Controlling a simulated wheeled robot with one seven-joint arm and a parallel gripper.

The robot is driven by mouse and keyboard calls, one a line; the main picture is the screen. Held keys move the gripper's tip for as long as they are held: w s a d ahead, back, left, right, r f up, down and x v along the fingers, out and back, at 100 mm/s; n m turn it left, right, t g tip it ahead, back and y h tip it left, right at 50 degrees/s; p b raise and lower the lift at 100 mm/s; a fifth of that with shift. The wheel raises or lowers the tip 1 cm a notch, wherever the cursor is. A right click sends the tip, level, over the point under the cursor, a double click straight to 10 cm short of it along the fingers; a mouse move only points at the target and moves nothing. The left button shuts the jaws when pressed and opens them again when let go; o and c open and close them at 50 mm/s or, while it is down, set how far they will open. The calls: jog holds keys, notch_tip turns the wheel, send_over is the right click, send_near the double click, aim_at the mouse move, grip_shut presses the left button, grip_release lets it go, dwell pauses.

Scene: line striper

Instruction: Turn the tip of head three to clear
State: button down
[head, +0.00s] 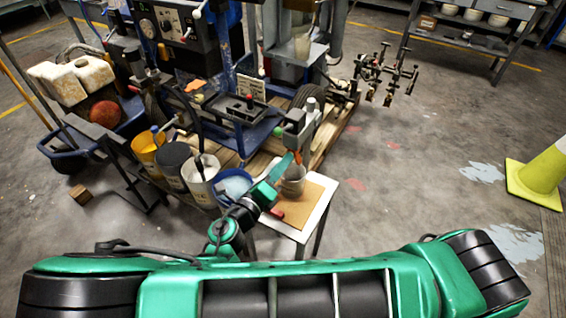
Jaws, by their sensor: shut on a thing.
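My gripper (298,156) is at the end of my green and grey arm, well to the left of and nearer than the heads. It is shut on a small orange thing, mostly hidden, just above a grey cup (292,183). I cannot tell whether the orange thing touches the cup.
The cup stands on a small table (318,200) with a brown board (298,212). A yellow cone (540,175) stands far right. The floor between cone and striper is clear.

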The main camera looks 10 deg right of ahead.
jog(key=n, duration=0.7)
jog(key=c, duration=1.2)
grip_release()
jog(key=shift+a, duration=0.1)
jog(key=shift+v, duration=3.45)
